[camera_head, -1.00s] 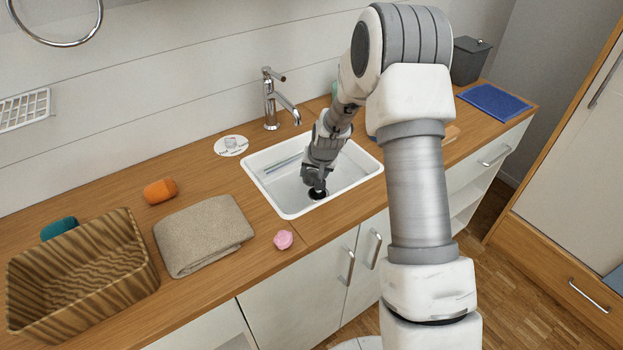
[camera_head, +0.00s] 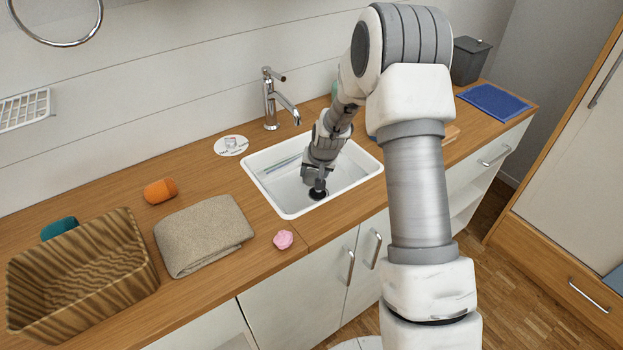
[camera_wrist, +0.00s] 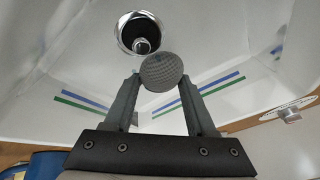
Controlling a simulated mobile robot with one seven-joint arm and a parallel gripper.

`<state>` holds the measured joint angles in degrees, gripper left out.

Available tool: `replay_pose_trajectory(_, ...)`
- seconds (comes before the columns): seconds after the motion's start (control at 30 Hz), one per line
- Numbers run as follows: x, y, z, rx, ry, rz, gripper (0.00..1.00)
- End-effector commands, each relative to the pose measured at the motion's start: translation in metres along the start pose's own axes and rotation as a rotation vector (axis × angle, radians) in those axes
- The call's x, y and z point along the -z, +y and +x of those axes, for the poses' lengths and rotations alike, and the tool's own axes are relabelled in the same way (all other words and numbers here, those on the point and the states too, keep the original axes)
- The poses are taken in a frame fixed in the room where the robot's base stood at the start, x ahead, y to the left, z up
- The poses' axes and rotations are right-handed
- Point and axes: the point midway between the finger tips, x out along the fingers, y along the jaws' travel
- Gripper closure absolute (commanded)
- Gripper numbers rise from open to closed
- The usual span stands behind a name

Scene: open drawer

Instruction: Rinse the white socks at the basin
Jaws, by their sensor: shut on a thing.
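The white basin (camera_head: 345,188) is set in the wooden counter, under a chrome tap (camera_head: 270,105). My gripper (camera_head: 318,186) is down inside it, close to the dark drain (camera_head: 316,194). In the wrist view, my fingers (camera_wrist: 160,82) are shut on a round grey, finely textured thing (camera_wrist: 161,72); I cannot tell what it is. The chrome-ringed drain (camera_wrist: 128,42) lies just beyond it. Blue and green stripes (camera_wrist: 82,102) show on pale surfaces in the basin; I cannot tell whether they belong to the white socks. No socks are clearly recognisable.
Left of the basin are a woven basket (camera_head: 135,262), a folded beige towel (camera_head: 205,235), an orange item (camera_head: 160,190), a teal item (camera_head: 58,228) and a pink piece (camera_head: 283,239). A blue mat (camera_head: 495,101) and dark bin (camera_head: 468,60) stand at the right.

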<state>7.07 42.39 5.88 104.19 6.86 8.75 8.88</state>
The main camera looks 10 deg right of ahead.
Motion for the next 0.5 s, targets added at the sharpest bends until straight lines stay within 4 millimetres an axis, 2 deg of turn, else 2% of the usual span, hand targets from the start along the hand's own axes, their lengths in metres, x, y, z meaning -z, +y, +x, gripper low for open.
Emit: replay_pose_trajectory(0.5,0.015,-0.008,-0.034,0.000,0.001,0.000,1.00)
